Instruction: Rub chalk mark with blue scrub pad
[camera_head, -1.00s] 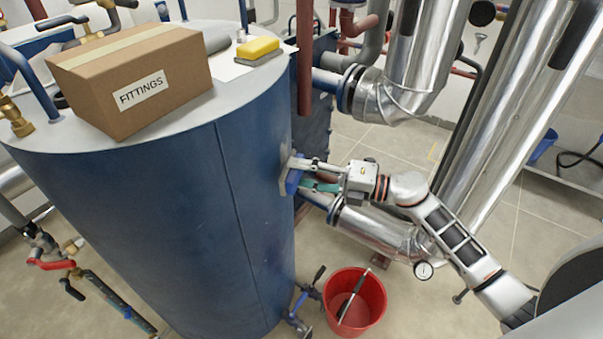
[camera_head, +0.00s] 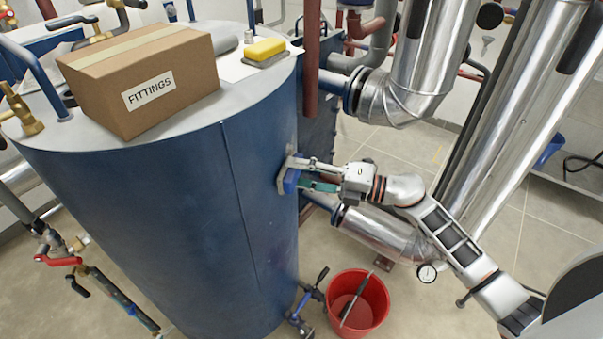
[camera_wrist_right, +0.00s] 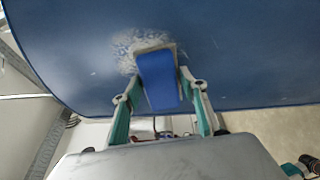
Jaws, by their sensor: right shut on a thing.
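The blue scrub pad (camera_head: 291,176) is held against the right side of the big blue tank (camera_head: 150,215). My right gripper (camera_head: 308,176) is shut on the pad. In the right wrist view the pad (camera_wrist_right: 158,80) sits between the two fingers of the right gripper (camera_wrist_right: 163,92), with a grey layer at its far edge. The chalk mark (camera_wrist_right: 130,45) is a whitish, patchy smear on the tank wall, showing around the pad's far end, which covers part of it. My left gripper does not show.
A red bucket (camera_head: 357,303) stands on the floor below my right arm. Silver pipes (camera_head: 422,70) rise behind the arm.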

